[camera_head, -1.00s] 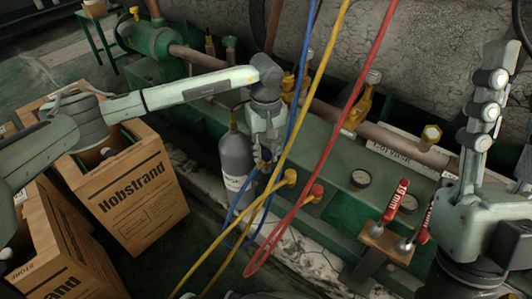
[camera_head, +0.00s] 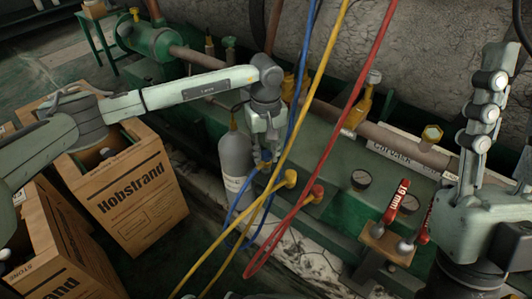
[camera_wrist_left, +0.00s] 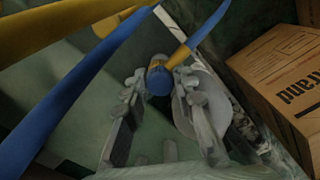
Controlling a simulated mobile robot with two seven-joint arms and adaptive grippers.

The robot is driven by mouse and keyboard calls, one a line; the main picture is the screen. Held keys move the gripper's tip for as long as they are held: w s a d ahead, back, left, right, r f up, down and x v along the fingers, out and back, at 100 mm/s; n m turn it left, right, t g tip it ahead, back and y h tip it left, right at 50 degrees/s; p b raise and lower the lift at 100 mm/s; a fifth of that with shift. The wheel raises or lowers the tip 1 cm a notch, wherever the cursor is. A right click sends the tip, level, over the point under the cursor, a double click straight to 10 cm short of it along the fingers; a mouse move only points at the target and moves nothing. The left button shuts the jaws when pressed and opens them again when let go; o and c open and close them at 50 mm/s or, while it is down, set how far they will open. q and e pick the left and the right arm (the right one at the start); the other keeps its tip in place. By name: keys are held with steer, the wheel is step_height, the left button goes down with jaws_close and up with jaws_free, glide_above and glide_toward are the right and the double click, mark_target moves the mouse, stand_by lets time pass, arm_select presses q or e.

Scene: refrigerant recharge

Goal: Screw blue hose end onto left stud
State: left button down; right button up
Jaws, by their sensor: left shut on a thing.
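My left gripper (camera_head: 264,158) reaches down over the green machine, beside the grey cylinder, and is shut on the blue hose end (camera_wrist_left: 160,80). In the left wrist view the round blue end sits between the fingertips (camera_wrist_left: 158,98), with a yellow part beside it. The blue hose (camera_head: 246,208) runs down from it. The left stud is not visible under the gripper and hose end, so I cannot tell how far the end is seated.
A yellow hose end (camera_head: 290,177) and a red hose end (camera_head: 317,192) are close by on the right. Hanging hoses cross in front. The grey cylinder (camera_head: 235,158) stands just left.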

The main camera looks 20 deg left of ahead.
arm_select(q)
steer(key=shift+f+b, duration=0.75)
steer(key=shift+f, duration=0.25)
stand_by(0.3)
steer(key=shift+m, duration=0.3)
steer(key=shift+f+m+b, duration=0.1)
steer(key=shift+m+b, duration=0.8)
steer(key=shift+m, duration=0.6)
